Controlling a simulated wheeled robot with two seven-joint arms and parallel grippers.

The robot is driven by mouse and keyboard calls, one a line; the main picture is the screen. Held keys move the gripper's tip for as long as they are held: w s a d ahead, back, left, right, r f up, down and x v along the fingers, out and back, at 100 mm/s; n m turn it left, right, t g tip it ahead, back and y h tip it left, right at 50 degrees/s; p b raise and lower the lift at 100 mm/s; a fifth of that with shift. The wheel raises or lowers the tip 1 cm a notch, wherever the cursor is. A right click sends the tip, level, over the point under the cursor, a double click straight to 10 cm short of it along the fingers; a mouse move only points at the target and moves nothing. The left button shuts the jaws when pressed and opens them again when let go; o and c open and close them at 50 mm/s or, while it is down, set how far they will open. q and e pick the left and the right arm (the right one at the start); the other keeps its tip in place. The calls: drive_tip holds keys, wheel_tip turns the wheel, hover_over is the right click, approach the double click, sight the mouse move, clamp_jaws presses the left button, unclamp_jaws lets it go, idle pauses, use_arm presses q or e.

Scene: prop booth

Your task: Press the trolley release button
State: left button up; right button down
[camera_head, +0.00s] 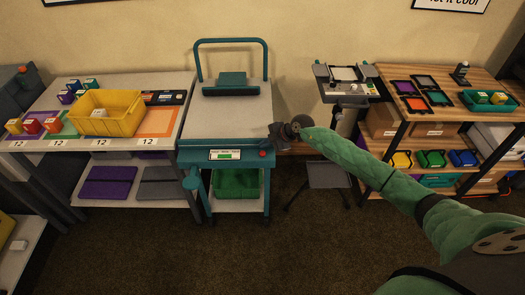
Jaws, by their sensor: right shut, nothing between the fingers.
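The teal trolley (222,121) with a grey top and a tall push handle stands in the middle. Its front panel carries a label with a green bar (225,155). A small red button (262,153) sits at the right end of that panel. My right gripper (273,131) is shut and empty. Its dark tips are at the trolley's right edge, slightly above and to the right of the red button in the picture. I cannot tell whether the tips touch the trolley. My left gripper is not in view.
A table with a yellow bin (118,122) and coloured blocks stands close on the left. A wooden shelf (455,103) with trays stands on the right. A grey stand (345,120) is behind my right arm. The carpet in front (200,262) is clear.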

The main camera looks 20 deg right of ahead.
sight(265, 153)
drive_tip(key=shift+r+p, duration=1.3)
drive_tip(key=shift+r, duration=0.4)
